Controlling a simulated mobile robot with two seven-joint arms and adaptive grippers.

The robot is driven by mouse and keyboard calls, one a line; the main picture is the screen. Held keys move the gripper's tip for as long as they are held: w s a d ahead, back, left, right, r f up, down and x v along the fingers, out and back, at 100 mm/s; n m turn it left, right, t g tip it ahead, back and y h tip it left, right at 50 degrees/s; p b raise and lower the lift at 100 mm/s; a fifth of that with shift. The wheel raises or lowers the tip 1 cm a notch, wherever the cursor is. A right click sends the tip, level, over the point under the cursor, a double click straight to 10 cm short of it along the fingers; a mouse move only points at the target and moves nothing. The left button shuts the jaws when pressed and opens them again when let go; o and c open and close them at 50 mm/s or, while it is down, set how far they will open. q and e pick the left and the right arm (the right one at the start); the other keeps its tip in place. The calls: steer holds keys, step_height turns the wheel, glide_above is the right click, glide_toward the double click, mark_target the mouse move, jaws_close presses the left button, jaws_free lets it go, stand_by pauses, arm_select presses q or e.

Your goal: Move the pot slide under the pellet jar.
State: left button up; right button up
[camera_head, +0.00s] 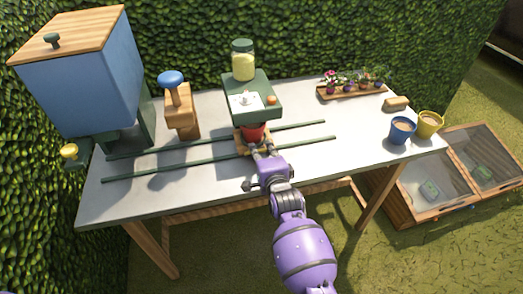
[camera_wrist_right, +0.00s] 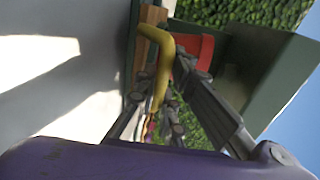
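The pot slide is a wooden carriage (camera_head: 241,139) on two dark green rails, with a red pot (camera_head: 254,132) on it. It stands below and in front of the pellet jar (camera_head: 243,60), a clear jar of pale yellow pellets on a green stand. The stand's overhang hides part of the slide. My right gripper (camera_head: 262,150) is at the slide's front; in the wrist view its fingers close around the yellow handle (camera_wrist_right: 166,62). The red pot (camera_wrist_right: 194,48) shows just beyond. My left gripper is not in view.
A blue hopper (camera_head: 80,85) and a wooden post with a blue knob (camera_head: 171,78) stand to the left. A flower tray (camera_head: 352,93), a small wooden block (camera_head: 396,103), a blue pot (camera_head: 401,132) and a yellow pot (camera_head: 429,124) are at right. The rails (camera_head: 315,142) are clear on both sides.

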steer(key=o, duration=0.5)
steer(key=shift+c, duration=0.2)
steer(key=shift+s+d, duration=0.1)
steer(key=shift+s, duration=0.05)
steer(key=v, duration=1.1)
steer(key=shift+s, duration=0.4)
steer(key=shift+d+r, duration=0.1)
